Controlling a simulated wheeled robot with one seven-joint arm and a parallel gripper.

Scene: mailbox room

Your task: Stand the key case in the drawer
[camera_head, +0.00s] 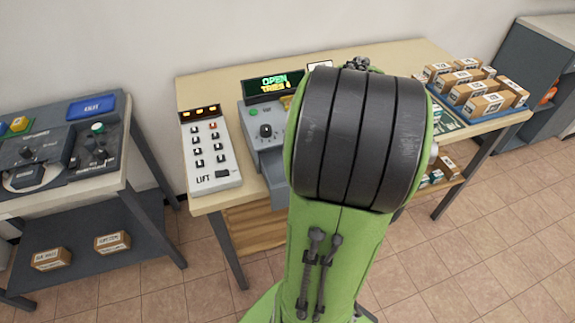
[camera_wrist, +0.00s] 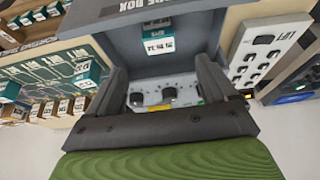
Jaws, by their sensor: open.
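The grey box (camera_head: 262,135) with a lit "OPEN TRIES 4" display stands on the wooden desk. A blue-grey drawer front (camera_head: 279,192) juts out below it, so the drawer looks open; my arm hides part of it. In the wrist view, the drawer (camera_wrist: 118,42) is a blue-grey recess with lettering on its edge. A small block with a white label (camera_wrist: 160,46) shows inside its outline; I cannot tell whether this is the key case. My gripper (camera_wrist: 162,72) is open over the drawer, its fingers apart on either side, with nothing held between them. My gripper is hidden in the head view.
A white LIFT panel (camera_head: 208,150) stands left of the box. A blue tray of cartons (camera_head: 478,88) is at the desk's right. Small teal boxes (camera_wrist: 87,73) lie on a green board in the wrist view. A second console table (camera_head: 70,150) is at left; tiled floor is clear in front.

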